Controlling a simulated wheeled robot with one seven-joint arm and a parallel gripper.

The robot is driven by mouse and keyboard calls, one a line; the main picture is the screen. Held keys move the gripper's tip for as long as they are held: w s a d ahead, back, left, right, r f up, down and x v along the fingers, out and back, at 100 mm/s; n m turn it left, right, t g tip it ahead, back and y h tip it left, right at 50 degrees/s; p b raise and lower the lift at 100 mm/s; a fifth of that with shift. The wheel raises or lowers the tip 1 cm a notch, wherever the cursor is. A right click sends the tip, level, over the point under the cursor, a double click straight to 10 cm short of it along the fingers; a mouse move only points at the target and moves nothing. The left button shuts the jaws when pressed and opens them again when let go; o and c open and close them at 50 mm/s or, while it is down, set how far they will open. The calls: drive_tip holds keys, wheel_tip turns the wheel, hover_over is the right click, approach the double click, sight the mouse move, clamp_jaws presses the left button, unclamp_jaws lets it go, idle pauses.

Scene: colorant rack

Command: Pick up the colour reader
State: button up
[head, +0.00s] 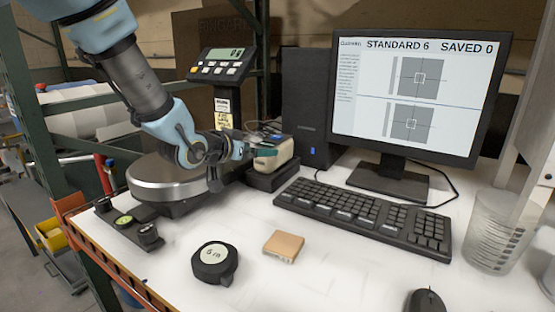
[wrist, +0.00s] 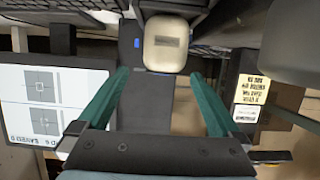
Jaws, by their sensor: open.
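The colour reader (head: 278,153), a rounded beige device, sits at a black stand (head: 272,177) in front of the dark computer tower. In the wrist view the beige reader (wrist: 166,45), with a small grey label, lies between the lines of the fingers and a little beyond their tips. My gripper (head: 263,152) is at the reader from the left, with its jaws apart. In the wrist view my gripper (wrist: 161,73) shows two green fingers spread wide, with no clear contact on the reader. The reader's far side is hidden.
A round scale (head: 175,184) with a display post (head: 222,68) stands left of the reader. The keyboard (head: 365,213) and monitor (head: 415,90) are to the right. A tape measure (head: 214,263), tan block (head: 284,246), beaker (head: 497,230) and mouse (head: 426,301) lie nearer.

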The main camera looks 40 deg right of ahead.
sight(265, 147)
drive_tip(key=p+x, duration=0.1)
drive_tip(key=x, duration=0.3)
drive_tip(key=shift+w+d+f, duration=0.1)
drive_tip(key=shift+d, duration=0.25)
drive_tip(key=shift+w+p+x, duration=0.2)
drive_tip(key=shift+p+x, duration=1.35)
drive_tip(key=shift+x, duration=0.8)
drive_tip(key=shift+w+d+f, duration=0.2)
drive_tip(key=shift+d+f, duration=0.15)
drive_tip(key=shift+d, duration=0.1)
drive_tip(key=shift+c, duration=0.2)
clamp_jaws()
drive_tip(key=shift+r, duration=0.1)
